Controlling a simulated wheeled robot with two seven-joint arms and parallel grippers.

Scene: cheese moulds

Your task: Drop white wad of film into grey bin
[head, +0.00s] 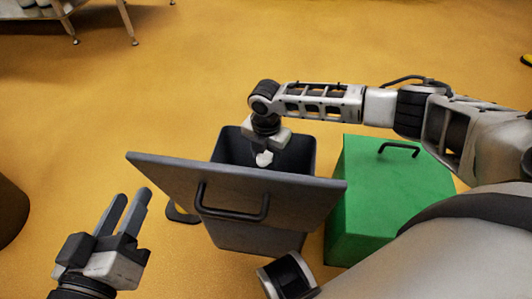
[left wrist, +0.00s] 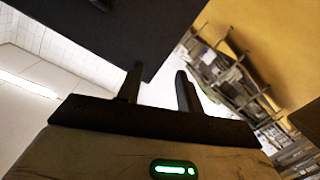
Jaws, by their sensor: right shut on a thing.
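The grey bin (head: 255,240) stands on the floor with its lid (head: 165,172) tilted up, a black handle on the lid's face. My right gripper (head: 265,148) points down over the bin's open mouth, behind the lid. It is shut on the white wad of film (head: 264,159), which shows small and pale against the dark inside. How deep the wad hangs is hard to tell. My left gripper (head: 136,206) is left of the bin, apart from the lid, with its two fingers parted and empty. In the left wrist view its fingers (left wrist: 160,88) also stand apart.
A green bin (head: 375,200) with a closed lid and black handle stands right of the grey one. A dark round object (head: 10,212) is at the left edge. A metal-legged table (head: 105,12) stands far back. Yellow floor lies open behind the bins.

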